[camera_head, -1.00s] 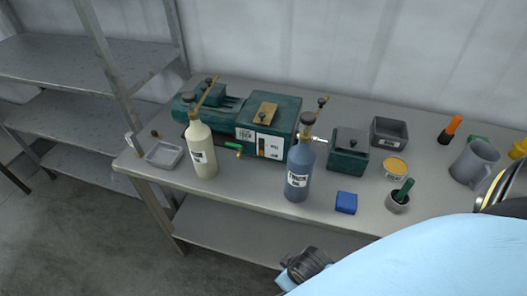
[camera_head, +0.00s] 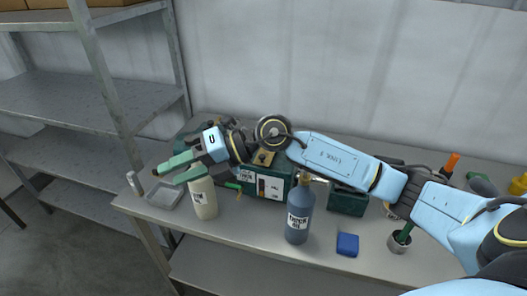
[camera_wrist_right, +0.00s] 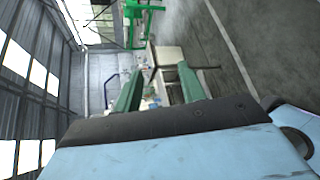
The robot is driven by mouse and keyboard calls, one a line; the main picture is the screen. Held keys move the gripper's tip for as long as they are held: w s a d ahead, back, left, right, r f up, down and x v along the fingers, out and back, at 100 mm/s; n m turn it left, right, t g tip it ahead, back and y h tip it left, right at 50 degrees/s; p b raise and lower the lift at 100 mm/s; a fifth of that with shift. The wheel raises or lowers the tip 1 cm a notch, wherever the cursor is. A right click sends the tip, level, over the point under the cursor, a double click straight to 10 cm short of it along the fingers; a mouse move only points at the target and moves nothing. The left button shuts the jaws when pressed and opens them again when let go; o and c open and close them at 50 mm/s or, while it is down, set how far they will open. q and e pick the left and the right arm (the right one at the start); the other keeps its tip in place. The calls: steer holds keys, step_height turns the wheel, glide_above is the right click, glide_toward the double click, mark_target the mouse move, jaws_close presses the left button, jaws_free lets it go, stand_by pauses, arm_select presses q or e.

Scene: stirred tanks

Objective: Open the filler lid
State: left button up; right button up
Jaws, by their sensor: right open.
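The green tank machine (camera_head: 265,187) stands at the back of the bench, largely hidden behind my right arm. A tan plate (camera_head: 263,158) on its top shows just below the arm; I cannot tell for sure that it is the filler lid. My right gripper (camera_head: 161,175) has its green fingers apart and empty. It appears above the left end of the bench, left of the machine and beside the cream bottle. In the right wrist view, the same fingers (camera_wrist_right: 160,72) are spread with nothing between them. My left gripper is not in view.
A cream bottle (camera_head: 203,198) and a blue-grey bottle (camera_head: 299,212) stand in front of the machine. A shallow tray (camera_head: 163,195) lies at the bench's left end. A blue block (camera_head: 347,244) sits near the front edge. Metal shelving (camera_head: 85,95) stands at left.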

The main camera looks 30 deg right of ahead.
steer(key=w+d+h, duration=0.3)
steer(key=d+h, duration=1.1)
steer(key=d, duration=1)
steer(key=shift+m, duration=0.4)
steer(key=p+x, duration=0.2)
steer(key=x, duration=1)
steer(key=shift+w+f, duration=0.25)
steer(key=shift+f, duration=0.05)
steer(key=shift+c, duration=0.4)
jaws_close()
